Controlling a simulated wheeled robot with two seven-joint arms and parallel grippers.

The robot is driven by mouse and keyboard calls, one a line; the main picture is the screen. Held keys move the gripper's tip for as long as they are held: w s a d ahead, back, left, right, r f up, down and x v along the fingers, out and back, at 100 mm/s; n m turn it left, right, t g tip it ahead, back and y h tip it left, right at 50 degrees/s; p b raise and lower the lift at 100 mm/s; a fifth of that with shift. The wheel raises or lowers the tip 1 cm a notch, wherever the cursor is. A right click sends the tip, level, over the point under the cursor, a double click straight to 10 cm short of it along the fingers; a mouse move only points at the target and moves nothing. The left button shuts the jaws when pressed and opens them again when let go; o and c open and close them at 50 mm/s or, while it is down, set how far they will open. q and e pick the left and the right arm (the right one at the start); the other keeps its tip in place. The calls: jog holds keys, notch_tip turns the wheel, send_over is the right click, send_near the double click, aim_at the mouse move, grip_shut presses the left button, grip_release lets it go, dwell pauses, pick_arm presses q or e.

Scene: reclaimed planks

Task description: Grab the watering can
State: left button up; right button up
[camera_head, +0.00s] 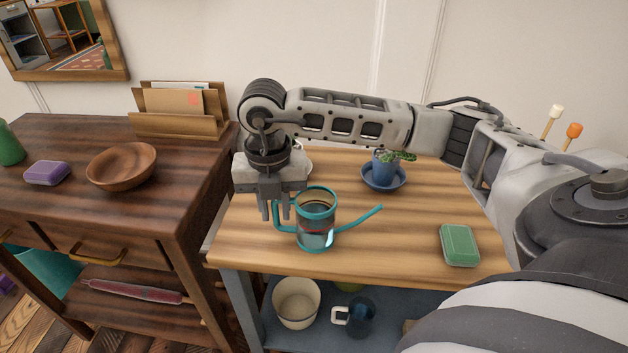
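The watering can (316,231) stands upright on the light wooden table (256,243). It has a clear body with teal rims, a teal handle on its left and a teal spout pointing right. My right gripper (276,212) comes down from above at the can's left side, with its fingers pointing down by the handle. The fingers look a little apart, with the handle near or between them. I cannot tell whether they touch it. My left gripper is not in view.
A potted plant (384,172) on a blue saucer stands behind the can. A green box (459,245) lies to the right. A darker cabinet on the left holds a wooden bowl (122,165), a purple block (47,173) and a letter holder (180,124). Table room is clear between can and green box.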

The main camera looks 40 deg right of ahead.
notch_tip(320, 180, down, 2)
jog(key=shift+f, duration=0.2)
grip_shut()
jog(key=shift+r, duration=0.2)
